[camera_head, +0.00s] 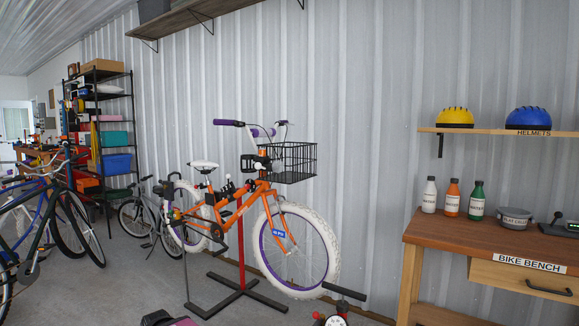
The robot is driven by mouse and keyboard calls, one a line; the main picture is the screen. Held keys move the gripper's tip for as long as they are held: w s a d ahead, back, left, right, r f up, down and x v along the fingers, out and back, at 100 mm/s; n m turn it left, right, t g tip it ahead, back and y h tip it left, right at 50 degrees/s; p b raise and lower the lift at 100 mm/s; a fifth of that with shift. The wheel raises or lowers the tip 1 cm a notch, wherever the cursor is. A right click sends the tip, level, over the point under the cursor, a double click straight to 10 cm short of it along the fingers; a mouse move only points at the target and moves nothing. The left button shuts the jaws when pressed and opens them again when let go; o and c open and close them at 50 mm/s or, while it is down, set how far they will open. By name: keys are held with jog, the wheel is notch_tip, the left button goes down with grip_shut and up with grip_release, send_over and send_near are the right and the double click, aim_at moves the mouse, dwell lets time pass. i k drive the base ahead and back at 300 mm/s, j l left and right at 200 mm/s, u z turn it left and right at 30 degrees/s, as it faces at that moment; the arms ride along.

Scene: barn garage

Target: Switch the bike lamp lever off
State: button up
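An orange bike (240,208) with white tyres and purple grips is held upright on a repair stand in the middle of the head camera view. A small dark block (248,163) sits by its handlebar stem, behind the front basket; it may be the bike lamp, but it is too small to be sure. I cannot make out a lamp lever or its position. My gripper is not in view.
A red and black repair stand (241,285) spreads its feet on the floor. A black handle (344,291) rises at the bottom centre. A wooden bike bench (485,238) stands right, under a helmet shelf (500,132). More bikes (50,215) stand left. Some floor between them is clear.

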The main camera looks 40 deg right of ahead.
aim_at(258, 165)
jog(key=z, duration=1.2)
